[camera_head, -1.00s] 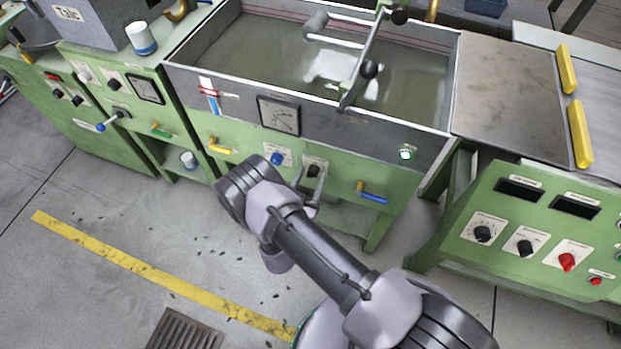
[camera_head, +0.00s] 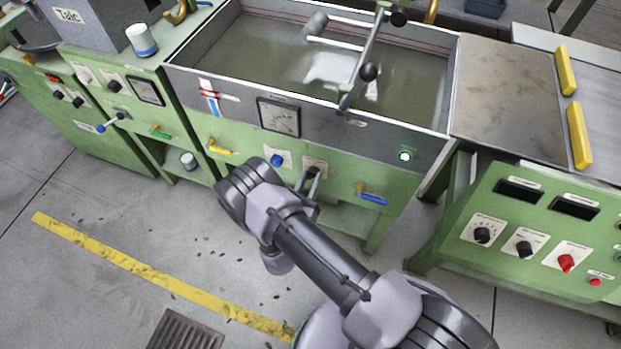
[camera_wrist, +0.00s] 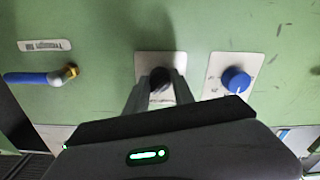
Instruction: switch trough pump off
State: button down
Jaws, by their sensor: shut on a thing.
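The trough (camera_head: 375,128) is a grey open tank of grey-green liquid on a green cabinet. A black knob (camera_head: 314,168) sits on a pale plate on the cabinet front, and it also shows in the wrist view (camera_wrist: 160,79). My gripper (camera_head: 309,179) is shut on this knob, with one finger on each side of it. The wrist view shows the gripper fingers (camera_wrist: 160,88) reaching the plate. The fingers partly hide the knob, so its pointer cannot be read. A round green lamp (camera_head: 404,156) shows bright on the trough's front wall.
A blue knob (camera_head: 277,160) is close beside the black knob. A green control panel (camera_head: 535,235) with several knobs stands at the right. The floor in front is open.

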jog(key=shift+n, duration=4.5)
jog(key=shift+s+d, duration=0.1)
jog(key=c, duration=1.1)
grip_release()
jog(key=p+v, duration=0.4)
jog(key=v, duration=1.3)
jog(key=shift+s+p, duration=0.15)
jog(key=shift+p, duration=0.15)
